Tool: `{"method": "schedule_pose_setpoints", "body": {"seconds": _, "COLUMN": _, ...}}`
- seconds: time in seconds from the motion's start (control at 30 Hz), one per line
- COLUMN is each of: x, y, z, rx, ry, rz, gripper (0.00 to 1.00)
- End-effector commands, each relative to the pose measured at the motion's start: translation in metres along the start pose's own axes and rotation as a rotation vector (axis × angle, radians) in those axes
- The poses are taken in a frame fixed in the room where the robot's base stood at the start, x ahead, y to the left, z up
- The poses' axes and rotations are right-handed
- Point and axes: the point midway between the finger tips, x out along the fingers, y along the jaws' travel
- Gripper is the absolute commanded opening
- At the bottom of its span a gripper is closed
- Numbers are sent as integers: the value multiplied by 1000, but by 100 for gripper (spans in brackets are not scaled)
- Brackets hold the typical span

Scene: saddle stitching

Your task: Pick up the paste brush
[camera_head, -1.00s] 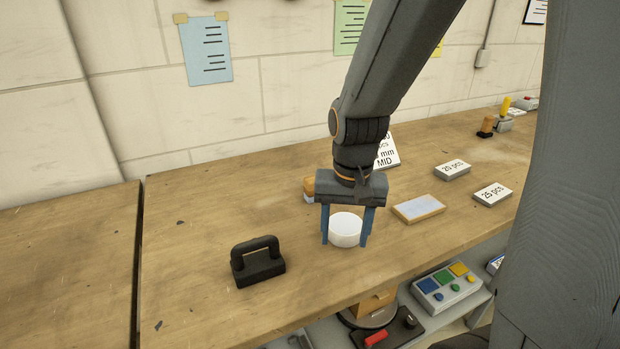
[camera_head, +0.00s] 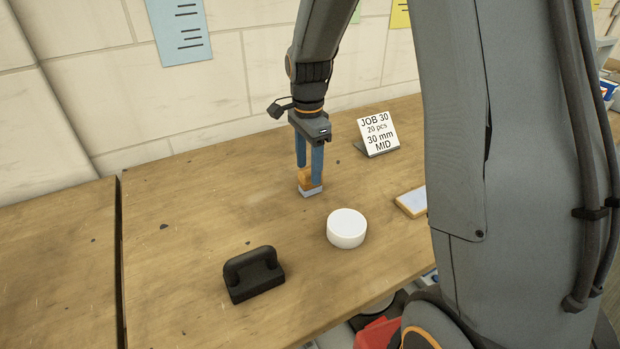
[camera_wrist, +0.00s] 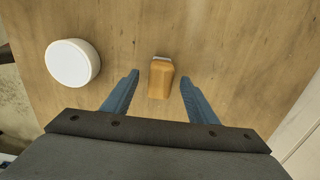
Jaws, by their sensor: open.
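The paste brush (camera_head: 306,182) has an orange-brown wooden handle and a pale grey-white lower end. It stands on the wooden table behind the white round pot. In the wrist view the brush (camera_wrist: 161,79) lies between my two blue fingers, with a gap on both sides. My gripper (camera_head: 309,178) is open and points down over the brush. In the wrist view my gripper (camera_wrist: 160,86) has its fingertips on either side of the handle, and I see no contact. In the head view a finger partly hides the brush.
The white round pot (camera_head: 346,229) stands in front of the brush; it also shows in the wrist view (camera_wrist: 73,63). A black handled block (camera_head: 253,275) is at the front left. A job sign (camera_head: 377,134) and a wood-edged pad (camera_head: 412,202) are to the right. The table's left part is clear.

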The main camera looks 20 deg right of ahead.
Motion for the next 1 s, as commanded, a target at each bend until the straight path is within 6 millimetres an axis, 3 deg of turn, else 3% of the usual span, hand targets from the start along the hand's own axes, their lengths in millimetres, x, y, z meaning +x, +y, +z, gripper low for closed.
{"method": "schedule_pose_setpoints", "body": {"seconds": 0.3, "x": 37, "y": -1, "z": -6, "rx": -1, "ry": 0, "rz": 2, "gripper": 53}}
{"method": "schedule_pose_setpoints", "body": {"seconds": 0.63, "x": 44, "y": -2, "z": -6, "rx": -1, "ry": 0, "rz": -1, "gripper": 53}}
{"method": "schedule_pose_setpoints", "body": {"seconds": 0.9, "x": 44, "y": -1, "z": -6, "rx": -2, "ry": 0, "rz": -1, "gripper": 9}}
{"method": "schedule_pose_setpoints", "body": {"seconds": 1.0, "x": 44, "y": -2, "z": -6, "rx": -2, "ry": 0, "rz": -1, "gripper": 1}}
